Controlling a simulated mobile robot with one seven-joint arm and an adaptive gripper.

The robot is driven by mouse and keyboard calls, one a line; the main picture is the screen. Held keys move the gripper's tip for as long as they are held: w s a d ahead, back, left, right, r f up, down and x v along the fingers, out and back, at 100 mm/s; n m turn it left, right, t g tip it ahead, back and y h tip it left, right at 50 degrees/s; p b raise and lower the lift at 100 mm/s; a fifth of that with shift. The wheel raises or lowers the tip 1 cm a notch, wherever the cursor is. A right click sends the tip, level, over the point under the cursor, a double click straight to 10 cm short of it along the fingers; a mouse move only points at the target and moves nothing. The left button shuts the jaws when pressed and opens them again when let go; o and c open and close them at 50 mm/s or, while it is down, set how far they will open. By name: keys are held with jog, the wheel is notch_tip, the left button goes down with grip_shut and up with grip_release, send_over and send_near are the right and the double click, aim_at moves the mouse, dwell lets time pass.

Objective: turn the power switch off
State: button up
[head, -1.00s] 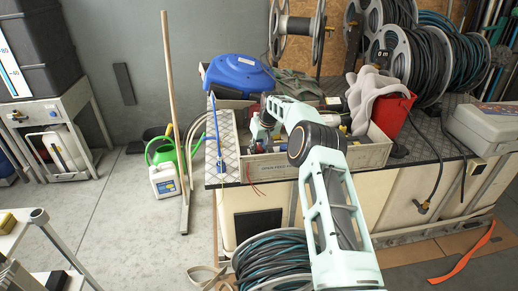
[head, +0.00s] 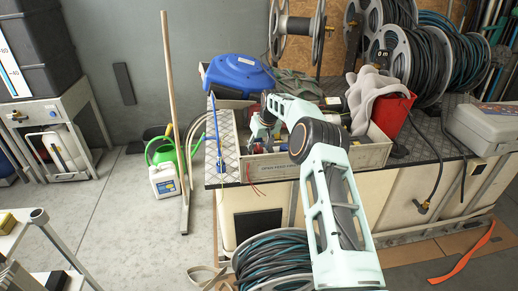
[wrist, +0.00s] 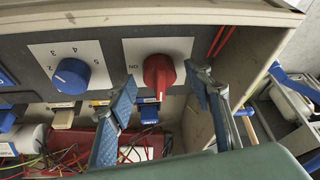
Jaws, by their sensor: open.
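The power switch is a red rotary knob (wrist: 158,75) on a white plate in the wrist view, with "ON" printed at the plate's left. Its raised grip runs roughly up and down in the picture. My gripper (wrist: 161,79) is open, one blue-padded finger on each side of the knob. Gaps show at both sides; I cannot tell whether the fingertips reach its depth. In the head view my gripper (head: 257,130) is over the left part of a grey open box (head: 340,158) on the bench; the switch cannot be made out there.
A blue knob (wrist: 71,76) on a numbered plate sits left of the switch. Loose wires and a red block (wrist: 110,142) lie below.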

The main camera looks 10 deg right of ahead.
jog(key=v, duration=1.1)
jog(key=shift+s+r, duration=0.1)
